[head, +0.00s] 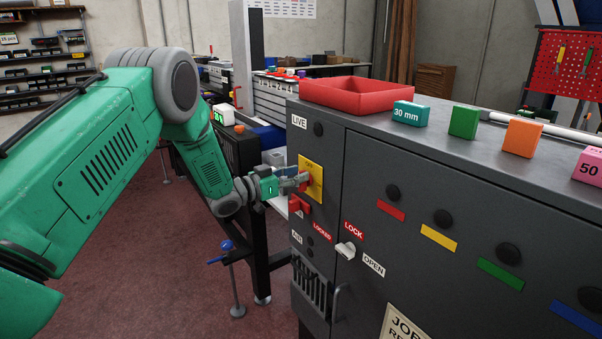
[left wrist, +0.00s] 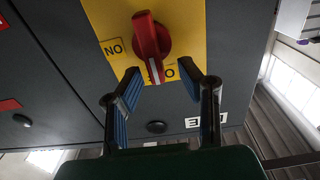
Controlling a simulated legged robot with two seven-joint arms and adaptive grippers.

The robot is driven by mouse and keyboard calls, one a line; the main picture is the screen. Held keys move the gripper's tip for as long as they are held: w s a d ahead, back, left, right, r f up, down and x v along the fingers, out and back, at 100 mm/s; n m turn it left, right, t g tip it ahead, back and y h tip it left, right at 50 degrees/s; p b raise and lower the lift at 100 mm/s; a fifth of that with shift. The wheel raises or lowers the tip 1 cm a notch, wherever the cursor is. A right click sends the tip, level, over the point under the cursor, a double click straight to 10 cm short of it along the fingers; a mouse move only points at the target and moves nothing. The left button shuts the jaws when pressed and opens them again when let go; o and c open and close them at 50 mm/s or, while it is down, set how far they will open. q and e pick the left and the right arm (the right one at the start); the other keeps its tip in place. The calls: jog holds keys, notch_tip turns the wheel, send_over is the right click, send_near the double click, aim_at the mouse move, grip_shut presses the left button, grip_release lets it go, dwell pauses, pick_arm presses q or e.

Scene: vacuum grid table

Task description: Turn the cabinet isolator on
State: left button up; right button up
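The cabinet isolator is a red rotary handle (left wrist: 150,42) on a yellow plate (left wrist: 190,25); the plate also shows on the cabinet's narrow face in the head view (head: 314,169). The wrist view is upside down. The handle's white-striped end points at a partly hidden label at the plate's lower edge there; the ON label (left wrist: 114,46) is off to the left. My left gripper (left wrist: 160,69) is open, its fingertips on either side of the handle's striped end; I cannot tell whether they touch it. In the head view the left gripper (head: 301,181) largely hides the handle. My right gripper is out of view.
The grey cabinet (head: 420,190) has a LIVE label (head: 299,122) above the plate and a pale LOCK/OPEN knob (head: 346,250) below. A red tray (head: 357,94) and coloured blocks stand on top. A dark frame (head: 245,200) stands behind my left wrist.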

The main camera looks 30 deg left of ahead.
pick_arm(q)
jog(key=shift+w+d, duration=0.2)
jog(key=shift+w, duration=0.3)
jog(key=shift+d, duration=0.1)
jog(key=shift+d, duration=0.1)
grip_shut()
jog(key=shift+f, duration=0.1)
